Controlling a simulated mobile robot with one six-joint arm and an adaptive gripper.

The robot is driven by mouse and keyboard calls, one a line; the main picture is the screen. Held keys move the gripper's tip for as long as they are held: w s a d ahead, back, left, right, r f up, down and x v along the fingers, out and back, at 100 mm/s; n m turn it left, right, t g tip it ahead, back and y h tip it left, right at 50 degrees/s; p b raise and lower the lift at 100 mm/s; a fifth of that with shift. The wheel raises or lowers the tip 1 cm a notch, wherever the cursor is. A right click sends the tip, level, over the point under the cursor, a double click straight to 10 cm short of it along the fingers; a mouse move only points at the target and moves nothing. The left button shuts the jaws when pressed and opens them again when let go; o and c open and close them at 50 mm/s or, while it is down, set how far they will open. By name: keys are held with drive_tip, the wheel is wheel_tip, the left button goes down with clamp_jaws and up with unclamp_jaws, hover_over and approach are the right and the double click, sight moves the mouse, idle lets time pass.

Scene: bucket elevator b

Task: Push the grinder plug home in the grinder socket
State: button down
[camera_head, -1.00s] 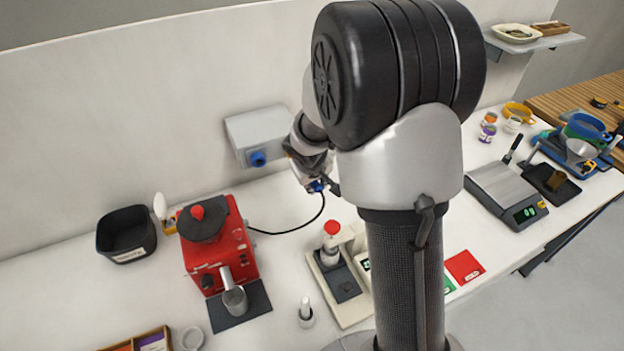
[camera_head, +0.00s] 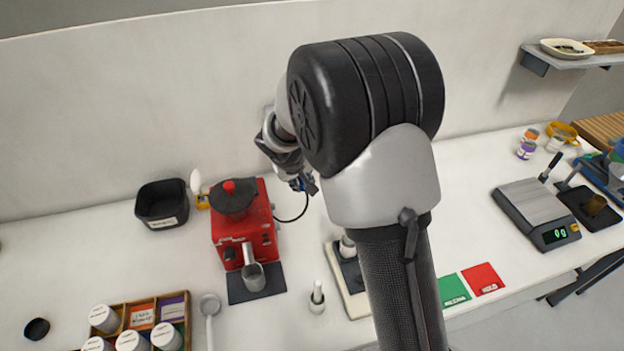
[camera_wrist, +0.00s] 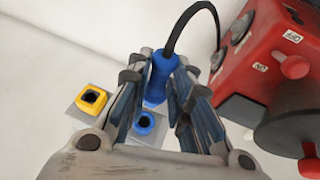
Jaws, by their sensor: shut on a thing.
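My gripper (camera_wrist: 155,95) is shut on the blue grinder plug (camera_wrist: 160,82), whose black cable (camera_wrist: 196,15) curves up and to the right. In the wrist view a blue socket (camera_wrist: 146,122) on a grey plate shows between the fingers, close to the plug's lower end. The plug and the socket opening appear apart, but the depth of the gap is unclear. A yellow socket (camera_wrist: 90,98) is to the left. In the head view my gripper (camera_head: 303,184) is right of the red grinder (camera_head: 244,222), and my arm hides the sockets.
A black bin (camera_head: 162,205) stands left of the grinder. A tamping stand (camera_head: 345,285), a small white-handled tool (camera_head: 317,297) and a scale (camera_head: 537,212) are on the white counter. A wooden rack of jars (camera_head: 140,325) is front left. The wall rises close behind my gripper.

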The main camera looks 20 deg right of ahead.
drive_tip(key=shift+w+b, duration=0.15)
drive_tip(key=shift+b, duration=0.15)
drive_tip(key=shift+w+r, duration=0.1)
drive_tip(key=shift+w, duration=0.25)
drive_tip(key=shift+w+p, duration=1.2)
drive_tip(key=shift+w, duration=1.2)
drive_tip(key=shift+b, duration=0.9)
drive_tip(key=shift+w+p, duration=0.3)
drive_tip(key=shift+w, duration=0.45)
drive_tip(key=shift+w, duration=0.3)
drive_tip(key=shift+w+p, duration=0.4)
drive_tip(key=shift+w, duration=0.35)
